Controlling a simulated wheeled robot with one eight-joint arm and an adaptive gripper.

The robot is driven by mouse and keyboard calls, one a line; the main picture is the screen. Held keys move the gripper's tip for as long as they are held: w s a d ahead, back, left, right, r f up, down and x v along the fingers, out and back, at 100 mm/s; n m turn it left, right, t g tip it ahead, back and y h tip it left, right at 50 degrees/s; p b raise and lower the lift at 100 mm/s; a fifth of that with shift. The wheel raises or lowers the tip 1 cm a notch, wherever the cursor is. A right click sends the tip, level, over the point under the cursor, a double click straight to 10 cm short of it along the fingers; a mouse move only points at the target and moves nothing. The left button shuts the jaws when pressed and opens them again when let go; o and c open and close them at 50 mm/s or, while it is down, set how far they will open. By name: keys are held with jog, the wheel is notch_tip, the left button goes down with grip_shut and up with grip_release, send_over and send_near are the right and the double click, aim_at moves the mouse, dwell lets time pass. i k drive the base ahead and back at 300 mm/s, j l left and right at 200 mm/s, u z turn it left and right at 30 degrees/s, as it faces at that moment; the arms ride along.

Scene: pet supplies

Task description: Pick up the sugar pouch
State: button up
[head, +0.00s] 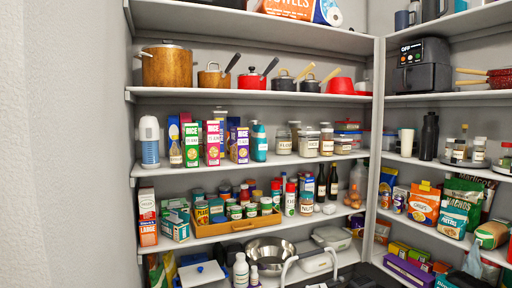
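I cannot pick out a sugar pouch for sure. Several pouches stand on the right shelves: an orange bag (424,205), a green nachos bag (463,196) and a teal and white bag (454,218). Their small print is too small to read, and other things partly cover some of them. My gripper is not clearly visible in the head view. White curved shapes (289,268) and a dark shape at the bottom edge are cut off, and I cannot tell what they are.
Grey shelves (250,92) meet in a corner. Pots (167,66), cartons (191,145), jars (309,143) and a wooden tray of jars (235,226) crowd them. A metal bowl (270,252) sits low in the middle. A black appliance (423,66) stands upper right. Bare wall (60,150) fills the left.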

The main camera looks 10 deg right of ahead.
aim_at(258, 139)
jog(key=i+z, duration=0.15)
jog(key=z, duration=3.15)
jog(key=u, duration=3.25)
jog(key=i+l+u, duration=0.15)
jog(key=u, duration=0.25)
jog(key=i+l+u, duration=0.15)
jog(key=u, duration=0.25)
jog(key=i+l+u, duration=0.1)
jog(key=l, duration=0.3)
jog(key=i+l, duration=0.25)
jog(key=l, duration=0.15)
jog(key=i+l+u, duration=0.15)
jog(key=l, duration=0.2)
jog(key=i+l+u, duration=0.1)
jog(key=l, duration=0.3)
jog(key=i+l+u, duration=0.1)
jog(key=l, duration=0.35)
jog(key=i+l, duration=0.15)
jog(key=l, duration=0.3)
jog(key=j+u, duration=0.05)
